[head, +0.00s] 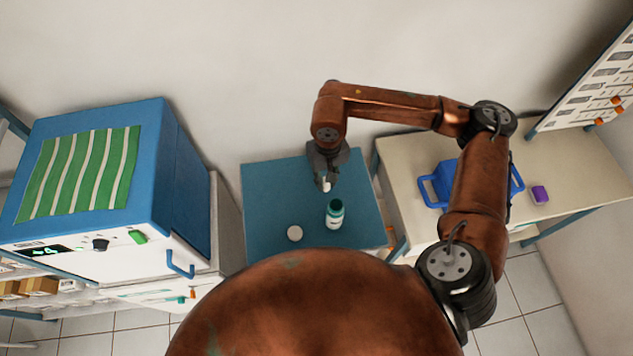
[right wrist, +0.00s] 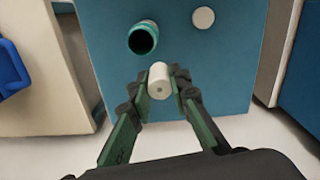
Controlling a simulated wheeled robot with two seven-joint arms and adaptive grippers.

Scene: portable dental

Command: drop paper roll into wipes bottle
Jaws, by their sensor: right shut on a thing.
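The wipes bottle (head: 335,214) stands open on the blue table, white with a teal rim. In the right wrist view the wipes bottle (right wrist: 143,38) shows its dark open mouth, ahead and left of the fingers. My right gripper (head: 325,184) is shut on the white paper roll (head: 326,186), behind the bottle in the head view and apart from it. My left gripper is not in view.
A round white lid (head: 294,233) lies on the blue table (head: 270,190), left of the bottle. A blue machine (head: 185,140) stands at the left. A beige table (head: 400,165) at the right bears a blue tray (head: 430,190) and a purple item (head: 540,195).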

